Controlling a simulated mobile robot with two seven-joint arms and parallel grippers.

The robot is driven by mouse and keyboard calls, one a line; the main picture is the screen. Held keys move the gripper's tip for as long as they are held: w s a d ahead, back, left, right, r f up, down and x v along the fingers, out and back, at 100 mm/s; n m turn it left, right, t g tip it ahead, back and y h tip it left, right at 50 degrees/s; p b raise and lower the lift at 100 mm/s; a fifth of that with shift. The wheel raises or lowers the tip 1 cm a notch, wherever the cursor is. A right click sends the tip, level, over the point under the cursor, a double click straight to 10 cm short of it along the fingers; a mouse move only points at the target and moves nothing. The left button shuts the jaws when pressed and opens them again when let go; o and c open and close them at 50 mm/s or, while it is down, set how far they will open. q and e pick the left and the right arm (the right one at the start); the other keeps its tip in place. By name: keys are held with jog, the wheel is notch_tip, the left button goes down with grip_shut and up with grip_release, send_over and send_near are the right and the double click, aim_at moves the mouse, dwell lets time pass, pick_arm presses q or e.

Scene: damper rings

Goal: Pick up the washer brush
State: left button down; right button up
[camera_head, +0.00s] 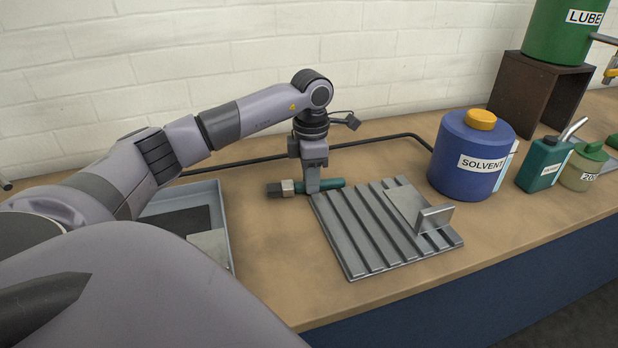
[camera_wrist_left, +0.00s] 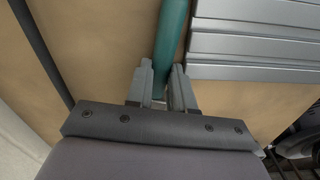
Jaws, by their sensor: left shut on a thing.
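The washer brush (camera_head: 332,183) has a teal handle and a pale ferrule with a dark head at its left end. It lies across at the back left corner of the ribbed grey plate, at or just above the bench top. My left gripper (camera_head: 313,188) points down from above and is shut on the brush. In the left wrist view the teal handle (camera_wrist_left: 171,45) runs between the two fingers (camera_wrist_left: 160,90); the brush head does not show there. My right gripper is not in view.
The ribbed plate (camera_head: 365,229) bears a bracket (camera_head: 434,217). A grey tray (camera_head: 223,215) stands left. A blue solvent can (camera_head: 468,160), a teal bottle (camera_head: 543,165) and a green can (camera_head: 583,168) stand right. A black cable (camera_head: 372,139) runs behind, before the brick wall.

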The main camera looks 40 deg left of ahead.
pick_arm(q)
notch_tip(320, 180, up, 20)
jog(key=p, duration=0.4)
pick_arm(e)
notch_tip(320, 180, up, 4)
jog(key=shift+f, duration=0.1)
pick_arm(q)
jog(key=shift+f, duration=0.15)
